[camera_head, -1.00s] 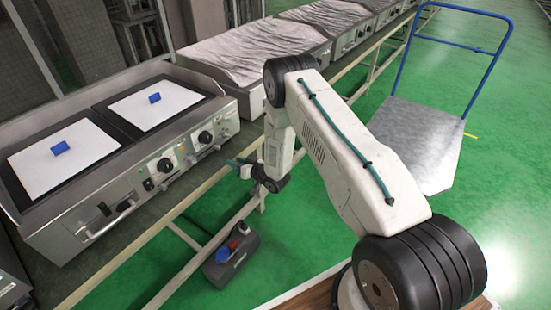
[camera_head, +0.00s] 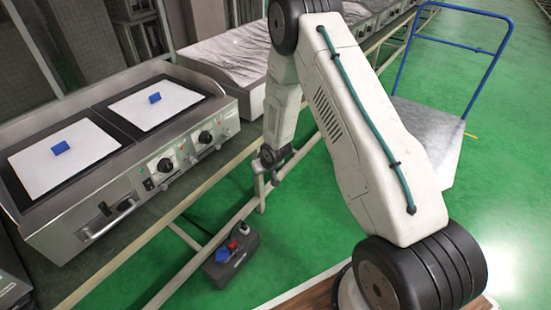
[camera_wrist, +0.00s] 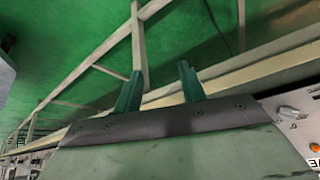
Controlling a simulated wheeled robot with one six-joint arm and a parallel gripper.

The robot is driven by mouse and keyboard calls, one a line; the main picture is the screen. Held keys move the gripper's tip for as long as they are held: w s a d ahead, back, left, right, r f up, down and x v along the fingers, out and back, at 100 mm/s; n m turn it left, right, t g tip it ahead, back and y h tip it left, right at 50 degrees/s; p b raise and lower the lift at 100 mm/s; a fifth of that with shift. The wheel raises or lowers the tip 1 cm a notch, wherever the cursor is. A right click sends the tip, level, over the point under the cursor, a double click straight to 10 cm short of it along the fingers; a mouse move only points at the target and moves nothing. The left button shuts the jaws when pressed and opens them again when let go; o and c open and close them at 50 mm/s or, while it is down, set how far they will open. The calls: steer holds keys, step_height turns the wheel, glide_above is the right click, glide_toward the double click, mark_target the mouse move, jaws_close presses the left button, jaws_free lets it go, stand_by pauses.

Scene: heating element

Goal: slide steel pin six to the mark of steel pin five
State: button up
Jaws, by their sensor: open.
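I cannot make out any steel pin or pin mark in either view. In the head view a two-plate griddle (camera_head: 117,205) stands at the left. My gripper hangs right of the griddle's front, small and partly hidden by my wrist. In the wrist view my gripper (camera_wrist: 158,85) has two green fingers standing apart with nothing between them. Rails and green floor show beyond them.
A cream rail frame (camera_head: 170,290) runs along the griddle's front. A dark box with blue and red sockets (camera_head: 232,262) sits at its foot. More appliances stand behind, one under a crumpled cover (camera_head: 225,50). A blue-handled trolley (camera_head: 425,130) stands at the right on open floor.

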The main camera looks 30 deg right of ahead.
steer(key=s+d+r+g, duration=0.1)
steer(key=s+r+g, duration=0.1)
steer(key=s+r, duration=0.2)
steer(key=s+d+r+g+h, duration=0.1)
steer(key=s+r, duration=0.2)
steer(key=r, duration=0.5)
steer(key=shift+s+r+g+h, duration=0.3)
steer(key=shift+s+r+g, duration=0.05)
steer(key=shift+s+g, duration=0.05)
